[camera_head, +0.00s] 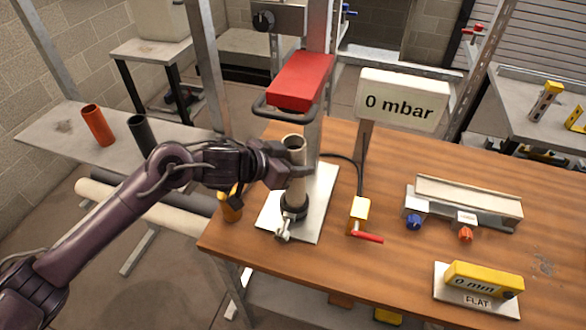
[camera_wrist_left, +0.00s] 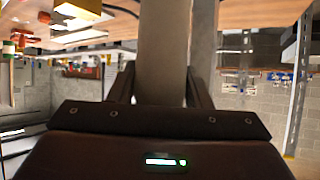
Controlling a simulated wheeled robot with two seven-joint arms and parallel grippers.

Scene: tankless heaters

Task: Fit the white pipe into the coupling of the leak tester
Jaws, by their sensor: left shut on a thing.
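The white pipe (camera_head: 297,189) stands roughly upright on the wooden bench, under a red press head (camera_head: 302,80). My left gripper (camera_head: 285,165) is shut around its upper part. In the left wrist view the pipe (camera_wrist_left: 165,50) runs between the two fingers (camera_wrist_left: 156,88). The pipe's lower end meets the dark coupling (camera_head: 292,212) on the leak tester's pale base plate (camera_head: 318,217); I cannot tell how deep it sits. The tester's display (camera_head: 402,99) reads 0 mbar. My right gripper is not in view.
A yellow valve with a red lever (camera_head: 368,238) stands right of the plate. A fixture with blue and orange knobs (camera_head: 465,203) and a yellow level gauge (camera_head: 483,280) are farther right. Orange (camera_head: 97,125) and black pipes (camera_head: 141,134) stand on the left shelf.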

